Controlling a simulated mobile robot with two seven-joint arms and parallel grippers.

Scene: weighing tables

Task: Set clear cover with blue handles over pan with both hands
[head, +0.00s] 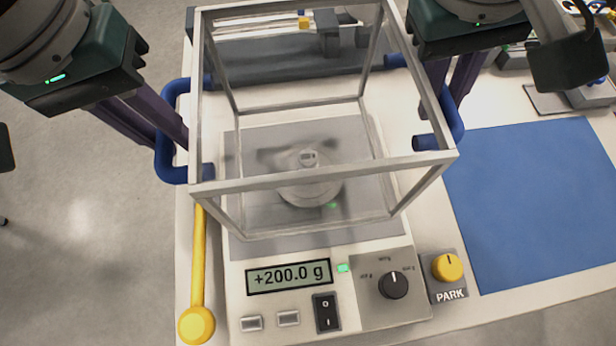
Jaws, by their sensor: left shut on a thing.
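The clear cover (324,172) is a see-through box with a grey frame and blue handles on its left and right sides. It is over the pan (318,193), which shows through it with a metal weight (308,159) on top. Its lower frame appears around the pan; I cannot tell whether it touches the balance. My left gripper (173,138) is shut on the left blue handle (168,160). My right gripper (445,108) is at the right blue handle (457,120), its fingers on either side and seemingly shut on it.
The balance display (289,277) reads +200.0 g. In front are a black knob (393,285), a switch (326,312) and a yellow PARK knob (447,267). A yellow lever (198,265) runs along the left. A clear blue mat (535,200) lies to the right.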

